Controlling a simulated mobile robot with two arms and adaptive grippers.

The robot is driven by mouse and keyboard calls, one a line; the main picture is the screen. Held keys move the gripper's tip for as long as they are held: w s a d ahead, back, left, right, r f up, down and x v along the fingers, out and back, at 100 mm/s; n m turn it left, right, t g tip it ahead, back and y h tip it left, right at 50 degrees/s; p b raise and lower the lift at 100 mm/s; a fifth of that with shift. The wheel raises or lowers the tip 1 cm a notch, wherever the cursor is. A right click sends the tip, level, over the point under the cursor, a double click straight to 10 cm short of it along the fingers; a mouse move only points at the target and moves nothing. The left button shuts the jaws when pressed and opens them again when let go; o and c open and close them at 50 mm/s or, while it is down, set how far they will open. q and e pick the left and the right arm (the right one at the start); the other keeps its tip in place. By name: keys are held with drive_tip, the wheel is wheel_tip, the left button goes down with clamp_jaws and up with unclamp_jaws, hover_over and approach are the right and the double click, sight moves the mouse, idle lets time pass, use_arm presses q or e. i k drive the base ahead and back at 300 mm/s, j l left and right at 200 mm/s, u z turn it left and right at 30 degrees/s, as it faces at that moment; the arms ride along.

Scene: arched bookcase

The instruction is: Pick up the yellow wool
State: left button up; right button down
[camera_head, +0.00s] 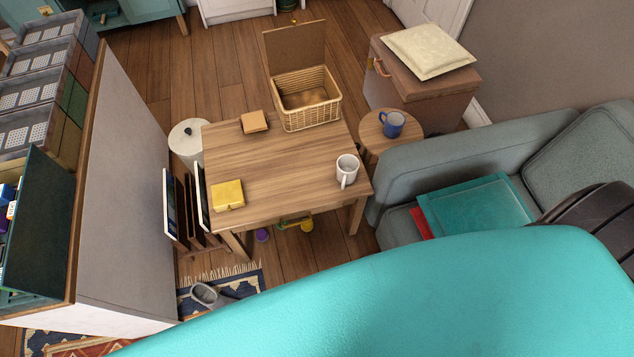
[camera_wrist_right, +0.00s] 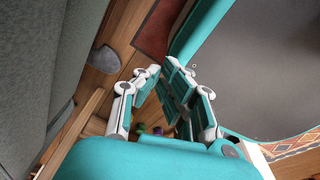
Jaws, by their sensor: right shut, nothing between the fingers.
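A small round yellow thing (camera_head: 306,224), which looks like the yellow wool, lies on the floor under the front edge of the wooden table (camera_head: 270,175) in the head view. The table partly hides it. A purple ball (camera_head: 262,235) lies to its left, and a green piece is between them. My right gripper (camera_wrist_right: 163,72) shows in the right wrist view, shut and empty. A small purple ball (camera_wrist_right: 158,131) and a green one show behind its fingers; I cannot make out the yellow wool there. My left gripper is not in view.
A grey sofa (camera_head: 440,160) stands right. Grey slippers (camera_head: 207,296) lie on a rug, front left. A magazine rack (camera_head: 187,215) flanks the table.

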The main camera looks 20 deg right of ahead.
sight(307, 227)
drive_tip(key=k+j+z, duration=0.2)
drive_tip(key=z, duration=0.15)
drive_tip(key=k+j+z, duration=0.25)
drive_tip(key=z, duration=0.15)
